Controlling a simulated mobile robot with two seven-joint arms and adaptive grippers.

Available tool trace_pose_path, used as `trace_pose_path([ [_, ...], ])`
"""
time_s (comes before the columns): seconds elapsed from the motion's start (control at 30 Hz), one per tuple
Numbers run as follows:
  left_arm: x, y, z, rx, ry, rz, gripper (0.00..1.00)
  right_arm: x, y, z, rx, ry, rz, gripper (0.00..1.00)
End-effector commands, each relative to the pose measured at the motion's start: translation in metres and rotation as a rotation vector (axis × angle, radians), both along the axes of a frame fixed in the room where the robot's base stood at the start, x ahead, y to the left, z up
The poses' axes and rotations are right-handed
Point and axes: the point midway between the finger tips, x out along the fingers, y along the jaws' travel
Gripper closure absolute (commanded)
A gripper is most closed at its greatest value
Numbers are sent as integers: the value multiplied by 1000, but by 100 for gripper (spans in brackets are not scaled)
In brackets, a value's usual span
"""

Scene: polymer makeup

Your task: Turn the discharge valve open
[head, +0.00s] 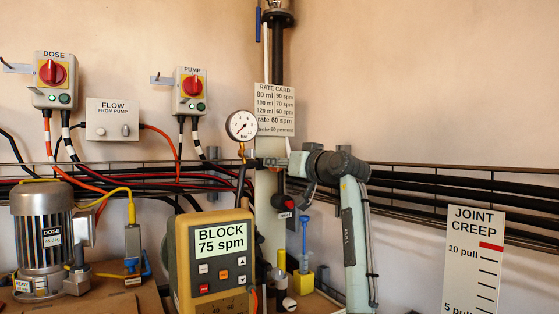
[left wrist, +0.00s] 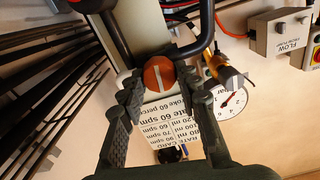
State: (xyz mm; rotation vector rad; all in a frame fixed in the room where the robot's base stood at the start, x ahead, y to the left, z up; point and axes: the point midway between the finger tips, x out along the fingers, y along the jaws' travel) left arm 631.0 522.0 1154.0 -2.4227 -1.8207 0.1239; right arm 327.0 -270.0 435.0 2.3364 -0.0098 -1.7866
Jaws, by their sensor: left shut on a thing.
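In the left wrist view a round orange-red knob (left wrist: 158,74) with a white stripe sits on a pale upright post, beside the dark pipes. My left gripper (left wrist: 160,92) has its two dark fingers on either side of this knob and is shut on it. No valve label can be read at the knob. In the head view my left gripper (head: 268,162) reaches the pale post just below the rate card and hides the knob. A dark fitting with a red part (head: 283,203) and a small label shows lower on the post. My right gripper is not in view.
A yellow pump unit (head: 210,262) reading "BLOCK 75 spm" stands below. Black pipes (head: 440,185) run along the wall. A motor (head: 42,235) stands at left.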

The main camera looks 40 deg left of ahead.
Motion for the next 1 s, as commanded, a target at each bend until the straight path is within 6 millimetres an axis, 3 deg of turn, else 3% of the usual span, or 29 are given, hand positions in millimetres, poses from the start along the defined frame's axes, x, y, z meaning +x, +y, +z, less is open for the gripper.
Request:
trace_pose_path([
  [0.3, 1, 0, 4, 78, 268, 1, 96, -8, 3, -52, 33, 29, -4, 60],
  [0.5, 2, -1, 2, 132, 450, 0, 96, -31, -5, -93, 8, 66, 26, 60],
  [0.7, 2, -1, 0, 184, 632, 1, 97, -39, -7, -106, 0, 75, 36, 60],
  [1.0, 3, -1, -2, 265, 906, 1, 97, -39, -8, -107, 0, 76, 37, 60],
])
